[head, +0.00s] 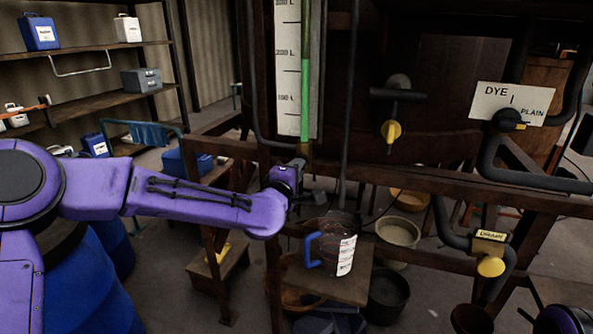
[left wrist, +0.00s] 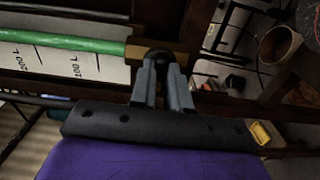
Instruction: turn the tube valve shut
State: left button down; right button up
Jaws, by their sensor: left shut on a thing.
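The gauge tube (head: 306,90) holds green liquid in front of a white scale board (head: 287,70) marked in litres. At its lower end is a brass-coloured fitting (head: 305,149), which also shows in the left wrist view (left wrist: 187,58). The dark handle of the tube valve (left wrist: 158,54) sits at this fitting. My left gripper (head: 298,176) is at the tube's foot, its two grey fingers (left wrist: 161,84) shut on the handle. The fingers and wrist hide much of the handle, so I cannot tell how far it is turned. My right gripper is not in view.
A wooden beam runs just below the valve. A jug with a blue handle (head: 332,250) stands on a stool below right. A yellow-handled tap (head: 391,131), a DYE/PLAIN sign (head: 511,103) and a drain valve (head: 491,266) are to the right. Buckets stand on the floor.

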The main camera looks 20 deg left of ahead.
pick_arm(q)
jog(key=c, duration=1.1)
grip_release()
jog(key=s+b, duration=0.3)
jog(key=s, duration=0.7)
jog(key=shift+s, duration=0.25)
jog(key=shift+a, duration=0.1)
